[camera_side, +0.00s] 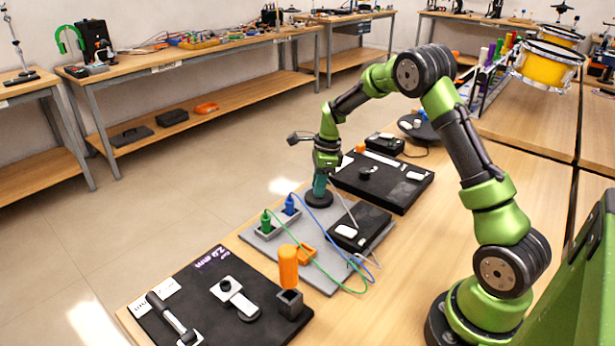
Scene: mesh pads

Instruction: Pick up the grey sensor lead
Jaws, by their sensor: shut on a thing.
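My gripper (320,188) points down over the far end of the grey board (268,246), just above a round black piece (319,201). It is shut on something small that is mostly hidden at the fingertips. A thin grey line, apparently the grey sensor lead (344,208), runs from beside the fingers down toward the black box (360,228) on the board. I cannot tell whether its end is raised clear of the board. A green plug (266,222) and a blue plug (290,205) stand upright in grey sockets left of my gripper.
Green and blue leads loop across the board past an orange block (306,253). A black mat (383,180) lies behind. Bare table shows at right.

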